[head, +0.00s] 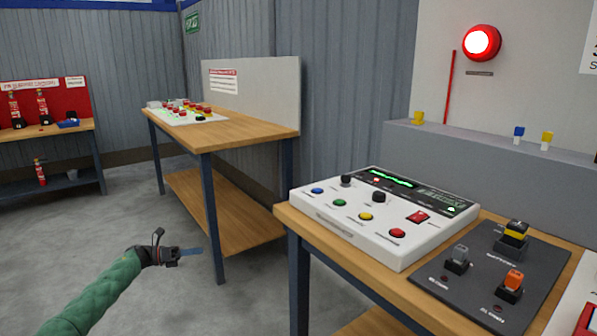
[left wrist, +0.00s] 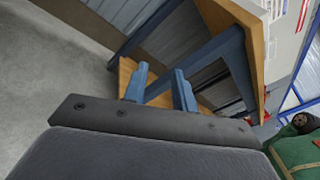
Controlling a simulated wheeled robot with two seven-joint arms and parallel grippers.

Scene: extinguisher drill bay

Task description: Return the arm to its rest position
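My left arm in its green sleeve reaches in from the lower left of the head view. Its gripper (head: 192,252) is over open floor, left of the near table and in front of the far table. In the left wrist view the two blue fingers (left wrist: 160,82) stand apart with nothing between them. The gripper touches nothing that I can see. My right gripper is in neither view.
The near table (head: 292,222) carries a white control panel (head: 375,215) and a dark switch board (head: 480,275). A wooden workbench (head: 240,135) stands behind. A shelf with red extinguishers (head: 41,105) is at far left. A red lamp (head: 481,42) glows on the wall. The floor is clear.

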